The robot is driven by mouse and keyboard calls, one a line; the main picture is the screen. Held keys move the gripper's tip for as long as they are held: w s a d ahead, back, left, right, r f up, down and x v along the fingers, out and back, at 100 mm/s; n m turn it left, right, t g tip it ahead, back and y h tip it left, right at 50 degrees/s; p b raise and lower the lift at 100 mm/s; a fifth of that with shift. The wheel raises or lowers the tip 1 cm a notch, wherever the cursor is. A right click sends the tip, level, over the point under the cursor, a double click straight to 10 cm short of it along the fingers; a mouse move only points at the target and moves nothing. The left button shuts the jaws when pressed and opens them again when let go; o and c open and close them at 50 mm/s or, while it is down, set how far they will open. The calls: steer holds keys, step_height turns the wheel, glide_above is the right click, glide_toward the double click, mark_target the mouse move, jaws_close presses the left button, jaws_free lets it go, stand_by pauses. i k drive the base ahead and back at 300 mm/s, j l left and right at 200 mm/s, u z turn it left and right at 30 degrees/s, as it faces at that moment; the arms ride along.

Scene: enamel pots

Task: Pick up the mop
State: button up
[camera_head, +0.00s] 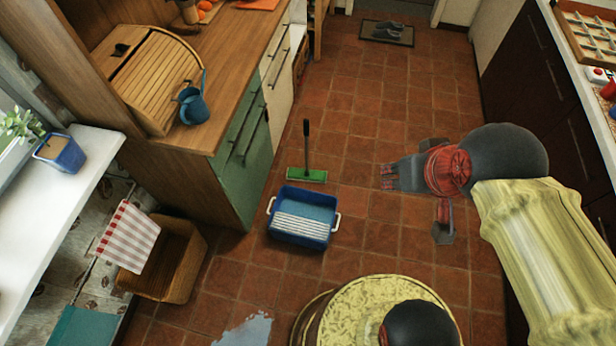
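The mop (307,174) has a flat green head on the tiled floor and a short dark handle standing upright from it. It stands just behind a blue bucket, near the green cabinet. My gripper (438,190) is to the right of the mop, well apart from it. Its grey finger parts on dark red links look spread, with nothing visible between them. The gripper is partly hidden by its own wrist.
The blue bucket (300,237) with white handles and a ribbed white insert is in front of the mop. A wooden counter (225,70) with a green cabinet (243,165) is at left. A wicker basket (170,262) is lower left. Open floor (365,125) stretches back to a mat (372,35).

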mark_target(305, 175)
steer(key=i+l+u, duration=0.15)
steer(key=l+u, duration=0.3)
steer(key=l, duration=0.4)
steer(key=l+u, duration=0.4)
steer(key=l, duration=0.45)
steer(key=i+l+u, duration=0.15)
steer(key=i+l, duration=0.25)
steer(key=i+l+u, duration=0.2)
steer(key=i+l, duration=0.2)
steer(key=i+l+u, duration=0.15)
steer(key=i+l, duration=0.2)
steer(key=l, duration=0.25)
steer(key=i, duration=0.25)
